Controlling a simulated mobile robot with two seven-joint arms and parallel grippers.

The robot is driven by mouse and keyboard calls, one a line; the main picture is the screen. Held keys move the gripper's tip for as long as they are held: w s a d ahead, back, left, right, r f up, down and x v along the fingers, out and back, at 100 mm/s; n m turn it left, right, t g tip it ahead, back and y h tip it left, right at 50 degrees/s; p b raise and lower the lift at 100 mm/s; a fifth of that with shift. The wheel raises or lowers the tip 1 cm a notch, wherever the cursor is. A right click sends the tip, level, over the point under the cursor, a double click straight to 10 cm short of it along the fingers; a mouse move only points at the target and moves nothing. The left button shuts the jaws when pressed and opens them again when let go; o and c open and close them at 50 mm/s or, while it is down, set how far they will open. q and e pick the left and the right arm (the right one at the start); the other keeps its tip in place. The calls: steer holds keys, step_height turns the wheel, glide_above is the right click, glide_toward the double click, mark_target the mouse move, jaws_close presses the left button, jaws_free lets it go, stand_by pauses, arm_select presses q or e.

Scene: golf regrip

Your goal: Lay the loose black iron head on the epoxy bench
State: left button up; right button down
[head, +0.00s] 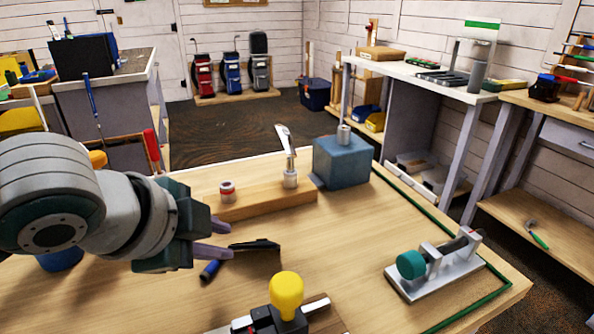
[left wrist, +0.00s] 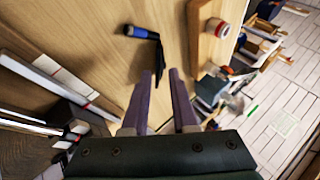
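The black iron head (head: 258,245) lies on the wooden workbench (head: 350,235) in the head view, with a blue cylindrical piece (head: 209,270) close by it. In the left wrist view the black iron head (left wrist: 158,57) and the blue piece (left wrist: 136,31) appear to touch, lying flat on the wood. My left gripper (head: 226,239) is open and empty. My right gripper is out of view. I cannot tell which bench is the epoxy bench.
A wooden block (head: 262,198) holds a pale iron head (head: 284,138). A blue-grey block (head: 341,160), a clamp fixture (head: 433,265) and a yellow-knobbed tool (head: 286,294) stand on the workbench. A white-topped bench (head: 408,70) is at the back right, and a wooden bench (head: 556,112) at far right.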

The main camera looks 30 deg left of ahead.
arm_select(q)
steer(key=v, duration=0.6)
steer(key=shift+p, duration=0.45)
steer(key=shift+r, duration=0.1)
